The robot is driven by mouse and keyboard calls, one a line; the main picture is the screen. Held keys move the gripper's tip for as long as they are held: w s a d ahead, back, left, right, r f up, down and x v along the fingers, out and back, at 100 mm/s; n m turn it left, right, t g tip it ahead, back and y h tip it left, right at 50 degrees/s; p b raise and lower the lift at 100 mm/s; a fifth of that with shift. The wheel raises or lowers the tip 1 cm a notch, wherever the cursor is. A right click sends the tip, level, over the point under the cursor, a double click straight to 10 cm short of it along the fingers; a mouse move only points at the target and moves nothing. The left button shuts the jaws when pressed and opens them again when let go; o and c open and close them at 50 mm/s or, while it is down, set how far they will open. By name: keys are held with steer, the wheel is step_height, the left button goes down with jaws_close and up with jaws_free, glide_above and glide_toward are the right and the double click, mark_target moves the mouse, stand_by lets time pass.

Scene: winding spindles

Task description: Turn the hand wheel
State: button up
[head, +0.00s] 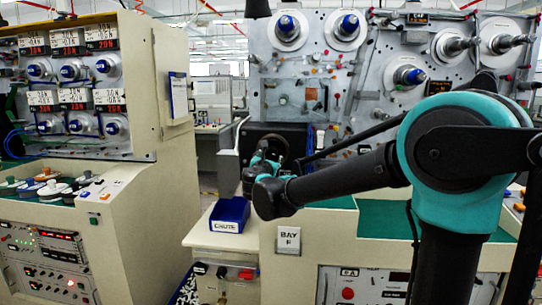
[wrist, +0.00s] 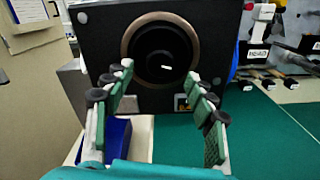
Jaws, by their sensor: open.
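The hand wheel (wrist: 160,50) looks like a black round wheel with a bronze-coloured ring and a small white mark, on the front of a dark box (wrist: 100,40). In the head view the wheel (head: 272,146) is partly hidden behind my gripper. My gripper (wrist: 160,80) is open, its green-padded fingers spread to the left and right below the wheel in the wrist view. Nothing is between the fingers. They appear short of the wheel; the exact gap is hard to tell. In the head view my gripper (head: 262,160) is small and in front of the box.
A blue bin (head: 229,214) stands on the pale ledge below the box; it shows under my left finger in the wrist view (wrist: 118,140). Green bench top (wrist: 260,125) lies at right. Several black-handled items (wrist: 270,82) line its back. A spindle cabinet (head: 165,75) stands left.

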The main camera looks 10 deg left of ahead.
mark_target(271, 154)
steer(key=shift+w+d, duration=0.1)
steer(key=shift+w, duration=2.3)
steer(key=c, duration=1.2)
